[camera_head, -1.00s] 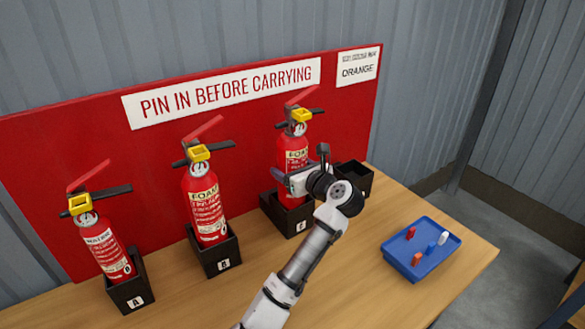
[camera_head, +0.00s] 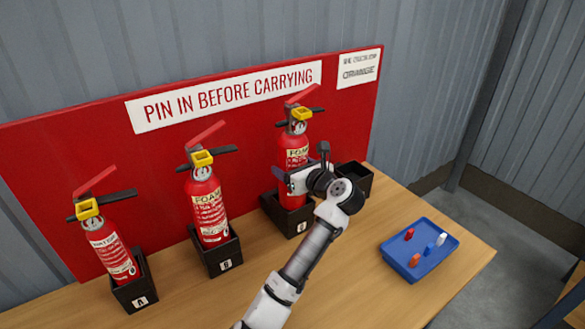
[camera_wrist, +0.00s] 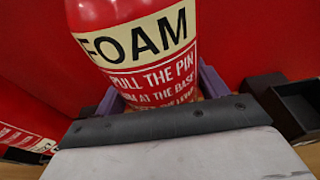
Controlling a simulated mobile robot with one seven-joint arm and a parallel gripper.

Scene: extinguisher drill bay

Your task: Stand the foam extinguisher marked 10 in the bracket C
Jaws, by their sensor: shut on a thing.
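A red foam extinguisher (camera_head: 296,150) with a yellow collar and raised red lever stands roughly upright at the third black bracket (camera_head: 292,224). The bracket's small white label is hard to read. The extinguisher's lower end appears inside the bracket, but its base is hidden by the walls. My gripper (camera_head: 292,180) is shut around the lower part of its body. In the wrist view the FOAM label (camera_wrist: 135,42) fills the top centre, with purple fingers (camera_wrist: 160,95) on both sides. No number 10 can be read on it.
Another FOAM extinguisher (camera_head: 208,205) stands in bracket B (camera_head: 222,259), and a third extinguisher (camera_head: 108,248) in bracket A (camera_head: 137,294). An empty-looking dark box (camera_head: 357,180) is right of my gripper. A blue tray (camera_head: 415,269) with small coloured pieces sits at the table's right.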

